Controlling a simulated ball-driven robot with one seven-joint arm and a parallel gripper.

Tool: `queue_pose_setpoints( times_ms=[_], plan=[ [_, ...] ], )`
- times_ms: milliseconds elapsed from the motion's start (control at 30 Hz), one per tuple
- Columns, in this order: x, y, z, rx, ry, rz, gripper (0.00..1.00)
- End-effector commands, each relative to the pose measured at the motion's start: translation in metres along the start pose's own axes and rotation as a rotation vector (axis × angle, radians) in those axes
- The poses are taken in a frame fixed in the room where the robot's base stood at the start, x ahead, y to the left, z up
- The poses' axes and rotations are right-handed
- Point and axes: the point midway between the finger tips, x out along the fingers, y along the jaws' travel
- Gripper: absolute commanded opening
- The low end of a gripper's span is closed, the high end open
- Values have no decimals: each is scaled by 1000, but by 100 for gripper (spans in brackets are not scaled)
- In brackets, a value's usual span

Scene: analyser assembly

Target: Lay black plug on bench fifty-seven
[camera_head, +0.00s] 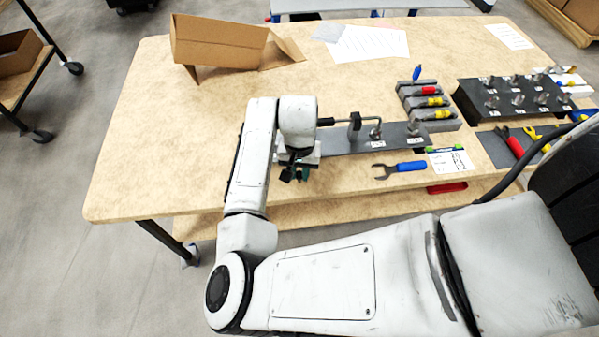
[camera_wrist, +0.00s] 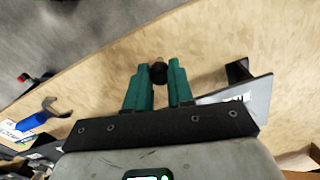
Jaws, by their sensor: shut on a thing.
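My gripper (camera_wrist: 158,84) has green fingers and is shut on a small round black plug (camera_wrist: 158,71), which shows between the fingertips in the wrist view. In the head view my gripper (camera_head: 293,173) hangs over the near part of the wooden bench (camera_head: 140,150), beside the left end of a grey plate. The plug cannot be made out clearly there. Bare bench top (camera_wrist: 215,45) lies beyond the fingertips in the wrist view. How high the plug is above the bench is hard to tell.
The grey plate (camera_head: 350,143) carries metal fittings. A blue-handled wrench (camera_head: 400,167) lies near the front edge, also seen in the wrist view (camera_wrist: 40,119). An open cardboard box (camera_head: 215,42) stands at the back left. The bench's left side is clear.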

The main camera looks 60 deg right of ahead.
Motion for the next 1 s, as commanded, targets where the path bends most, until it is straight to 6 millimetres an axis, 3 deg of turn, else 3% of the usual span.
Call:
queue_pose_setpoints(
  times_ms=[100,467,500,700,1000],
  plan=[
    [12,0,1,0,-1,1,0],
    [16,0,0,0,0,0,0],
    [16,0,0,0,0,0,25],
    [15,0,0,0,0,0,44],
    [14,0,0,0,0,-1,48]
  ],
)
